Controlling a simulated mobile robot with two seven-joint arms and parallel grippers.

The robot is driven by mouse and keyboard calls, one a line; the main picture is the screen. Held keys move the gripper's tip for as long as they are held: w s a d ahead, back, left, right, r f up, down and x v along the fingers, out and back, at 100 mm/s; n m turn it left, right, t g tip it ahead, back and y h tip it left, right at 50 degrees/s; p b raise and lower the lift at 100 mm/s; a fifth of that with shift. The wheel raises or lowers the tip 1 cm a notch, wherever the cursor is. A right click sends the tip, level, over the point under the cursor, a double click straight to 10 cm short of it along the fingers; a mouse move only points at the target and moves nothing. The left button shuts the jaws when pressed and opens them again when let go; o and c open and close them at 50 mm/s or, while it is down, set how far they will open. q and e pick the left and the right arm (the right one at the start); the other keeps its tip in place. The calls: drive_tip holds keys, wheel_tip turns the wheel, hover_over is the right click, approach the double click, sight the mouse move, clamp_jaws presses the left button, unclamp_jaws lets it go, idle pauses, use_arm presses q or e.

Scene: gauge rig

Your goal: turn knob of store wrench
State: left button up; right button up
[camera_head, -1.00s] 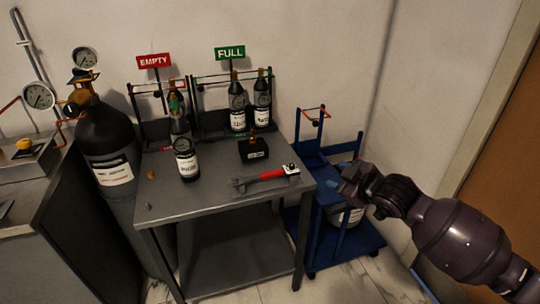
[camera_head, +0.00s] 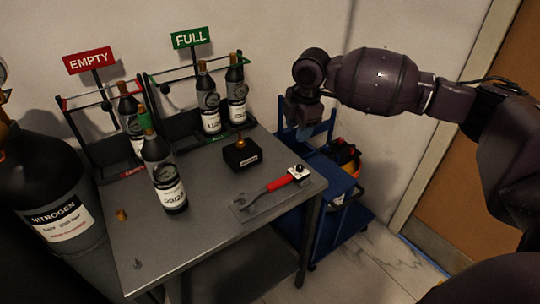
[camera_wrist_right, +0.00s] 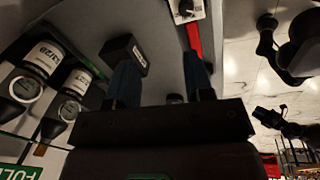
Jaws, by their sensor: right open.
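The wrench (camera_head: 272,187) with a red handle lies on a flat grey holder on the metal table. A white block with a dark knob (camera_head: 298,170) sits at its right end, near the table's right edge. My right gripper (camera_head: 303,130) is open, empty and pointing down, above and behind the knob, apart from it. In the right wrist view the gap between its fingers (camera_wrist_right: 162,82) is empty. The white block with the knob (camera_wrist_right: 186,9) is cut by the top edge there, with the red handle (camera_wrist_right: 194,42) below it. My left gripper is not in view.
A small black box (camera_head: 241,155) stands behind the wrench. A dark bottle (camera_head: 165,178) stands to the left. Racks with EMPTY (camera_head: 90,60) and FULL (camera_head: 190,38) signs hold bottles at the back. A blue cart (camera_head: 345,205) stands right of the table (camera_head: 215,225).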

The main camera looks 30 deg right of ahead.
sight(300, 166)
drive_tip(key=f, duration=0.3)
drive_tip(key=s+f+n+g+b, duration=0.1)
drive_tip(key=f, duration=0.2)
drive_tip(key=s+f+n+b, duration=0.1)
drive_tip(key=f, duration=0.2)
drive_tip(key=shift+f+g, duration=0.35)
drive_tip(key=shift+g, duration=0.05)
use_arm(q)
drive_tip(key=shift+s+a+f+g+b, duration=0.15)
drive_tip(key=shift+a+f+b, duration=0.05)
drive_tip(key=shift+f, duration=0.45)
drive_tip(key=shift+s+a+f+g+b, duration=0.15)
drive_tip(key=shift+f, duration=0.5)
use_arm(e)
drive_tip(key=shift+f, duration=0.65)
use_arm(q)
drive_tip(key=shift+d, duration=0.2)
use_arm(e)
clamp_jaws()
